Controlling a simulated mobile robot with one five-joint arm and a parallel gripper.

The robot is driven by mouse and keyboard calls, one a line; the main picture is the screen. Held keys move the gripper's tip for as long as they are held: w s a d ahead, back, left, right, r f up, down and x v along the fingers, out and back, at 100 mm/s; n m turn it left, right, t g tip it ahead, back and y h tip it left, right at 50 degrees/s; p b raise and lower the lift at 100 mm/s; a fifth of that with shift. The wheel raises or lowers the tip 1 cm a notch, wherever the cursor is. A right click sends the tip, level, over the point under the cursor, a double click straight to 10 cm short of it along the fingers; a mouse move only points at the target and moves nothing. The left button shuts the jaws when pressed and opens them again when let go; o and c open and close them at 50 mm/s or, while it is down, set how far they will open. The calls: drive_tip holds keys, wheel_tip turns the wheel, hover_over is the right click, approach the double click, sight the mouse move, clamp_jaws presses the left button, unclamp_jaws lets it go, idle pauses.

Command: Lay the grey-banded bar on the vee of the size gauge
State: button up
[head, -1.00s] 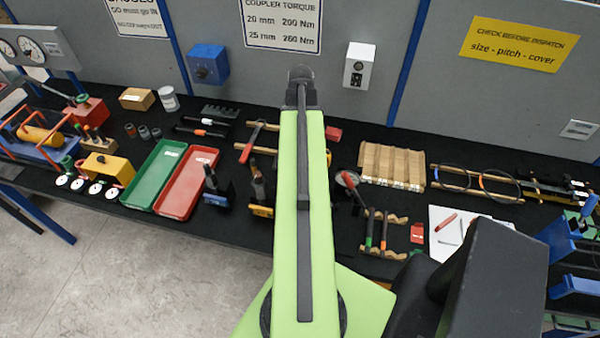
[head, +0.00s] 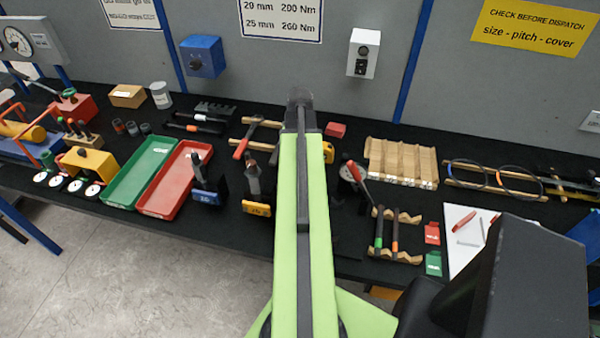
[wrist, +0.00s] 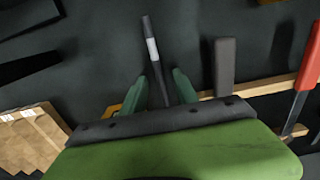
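In the wrist view a dark bar with a pale grey band (wrist: 152,48) points away from me, its near end between the green fingers of my gripper (wrist: 163,76). Gaps show between the bar and both fingers, so the gripper looks open around it. The fingers are hidden behind my arm in the head view, and I cannot make out this bar there. Two small upright stands, one blue-based (head: 206,194) and one yellow-based (head: 257,207), stand left of my arm. I cannot tell which thing is the size gauge, and no vee is clear.
A wooden rack strip (wrist: 262,86) and a red-handled tool (wrist: 304,75) lie right of the fingers. A slotted wooden block (head: 400,160) stands right of my arm. Green (head: 120,195) and red (head: 155,208) trays lie left. Papers (head: 460,215) lie right.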

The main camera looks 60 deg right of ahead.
clamp_jaws()
drive_tip(key=shift+r+p, duration=0.1)
drive_tip(key=shift+p, duration=0.2)
idle(0.3)
